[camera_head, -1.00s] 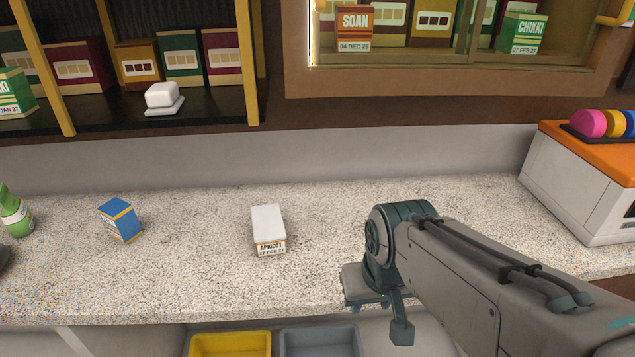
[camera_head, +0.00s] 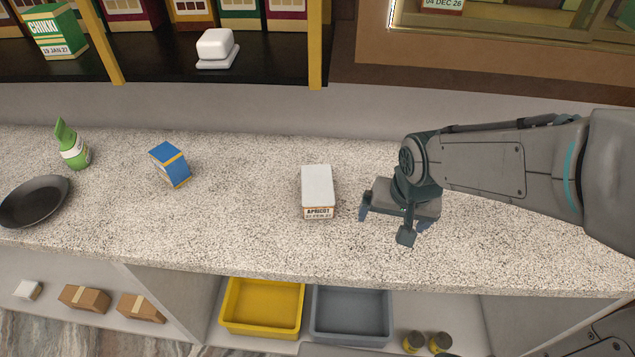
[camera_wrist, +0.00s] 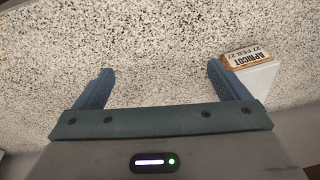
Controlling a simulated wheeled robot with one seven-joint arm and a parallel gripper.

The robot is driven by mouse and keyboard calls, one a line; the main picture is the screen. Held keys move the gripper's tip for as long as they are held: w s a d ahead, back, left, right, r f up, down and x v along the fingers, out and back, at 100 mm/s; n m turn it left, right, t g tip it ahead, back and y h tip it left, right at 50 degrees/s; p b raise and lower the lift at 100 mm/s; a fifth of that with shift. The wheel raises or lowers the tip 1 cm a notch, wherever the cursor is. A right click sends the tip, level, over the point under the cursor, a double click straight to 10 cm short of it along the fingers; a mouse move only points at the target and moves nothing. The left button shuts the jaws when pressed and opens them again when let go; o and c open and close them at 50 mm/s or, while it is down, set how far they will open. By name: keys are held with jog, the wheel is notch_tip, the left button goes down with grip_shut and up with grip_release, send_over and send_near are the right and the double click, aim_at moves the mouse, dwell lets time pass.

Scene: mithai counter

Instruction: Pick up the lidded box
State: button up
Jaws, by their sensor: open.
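A white, rounded lidded box (camera_head: 217,48) on a flat white base stands on the dark shelf at the upper left in the head view. I cannot tell whether the APRICOT box has a lid. My gripper (camera_head: 392,222) is open, points down and is just right of the APRICOT box, apart from the shelf. In the wrist view only bare counter shows between its fingers (camera_wrist: 160,72).
A yellow bin (camera_head: 262,306) and a grey bin (camera_head: 351,313) sit below.

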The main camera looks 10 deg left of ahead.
jog(key=w+a+t+p, duration=0.1)
jog(key=w+a+p, duration=0.2)
jog(key=a, duration=0.4)
jog(key=n+t+p, duration=0.1)
jog(key=t+p, duration=0.2)
send_near(317, 186)
jog(key=b+x, duration=0.4)
jog(key=b, duration=0.1)
jog(key=shift+w+f, duration=0.25)
jog(key=shift+w, duration=0.1)
jog(key=shift+b+x, duration=1.05)
jog(key=shift+x, duration=2.55)
jog(key=shift+s, duration=0.1)
jog(key=c, duration=1.3)
